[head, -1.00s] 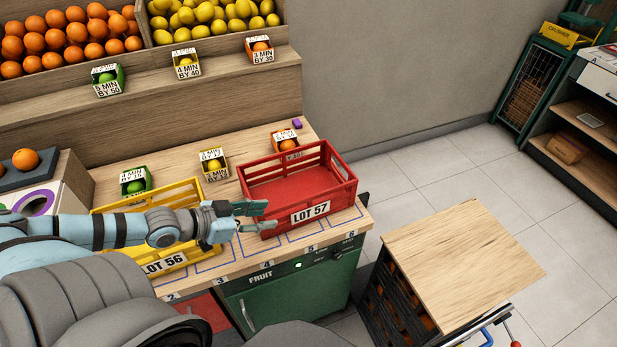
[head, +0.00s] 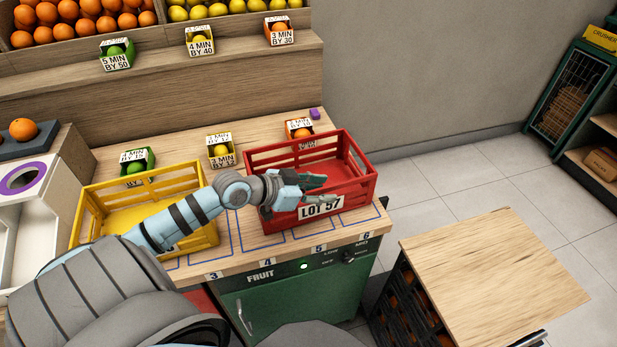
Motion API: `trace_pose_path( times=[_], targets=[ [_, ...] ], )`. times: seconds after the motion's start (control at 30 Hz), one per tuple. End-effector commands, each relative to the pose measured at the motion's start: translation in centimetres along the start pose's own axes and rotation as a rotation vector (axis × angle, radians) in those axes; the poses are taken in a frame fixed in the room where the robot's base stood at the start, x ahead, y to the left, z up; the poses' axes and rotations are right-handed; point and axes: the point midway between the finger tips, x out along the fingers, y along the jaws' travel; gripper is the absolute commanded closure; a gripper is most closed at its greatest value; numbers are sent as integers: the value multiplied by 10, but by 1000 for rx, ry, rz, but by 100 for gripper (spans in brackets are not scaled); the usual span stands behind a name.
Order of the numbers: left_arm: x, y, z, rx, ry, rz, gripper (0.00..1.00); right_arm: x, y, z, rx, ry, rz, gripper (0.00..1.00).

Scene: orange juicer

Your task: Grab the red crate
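The red crate (head: 357,188) labelled LOT 57 stands empty on the wooden counter, right of the yellow crate. My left gripper (head: 321,190) is at the crate's front side, just above its LOT 57 label. Its two fingers are apart, pointing right, and cover part of the front rim. I cannot tell whether they touch the crate or whether the rim lies between them. My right gripper is out of view.
A yellow crate (head: 98,207) stands left, partly behind my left arm. A wooden-topped cart (head: 495,265) stands at right, with open floor beyond.

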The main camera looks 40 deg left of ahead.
Motion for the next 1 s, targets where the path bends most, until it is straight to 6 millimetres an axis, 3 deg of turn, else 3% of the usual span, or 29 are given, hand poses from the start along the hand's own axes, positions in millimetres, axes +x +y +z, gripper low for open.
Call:
trace_pose_path(
  times=[0.1,0.33,0.57,1.0],
  targets=[
    [21,0,0,-5,5,-1,64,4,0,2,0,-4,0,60],
    [24,1,0,1,0,0,64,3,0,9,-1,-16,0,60],
    [24,0,0,1,0,0,99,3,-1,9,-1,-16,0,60],
    [24,0,-1,1,2,0,100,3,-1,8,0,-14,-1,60]
  ],
)
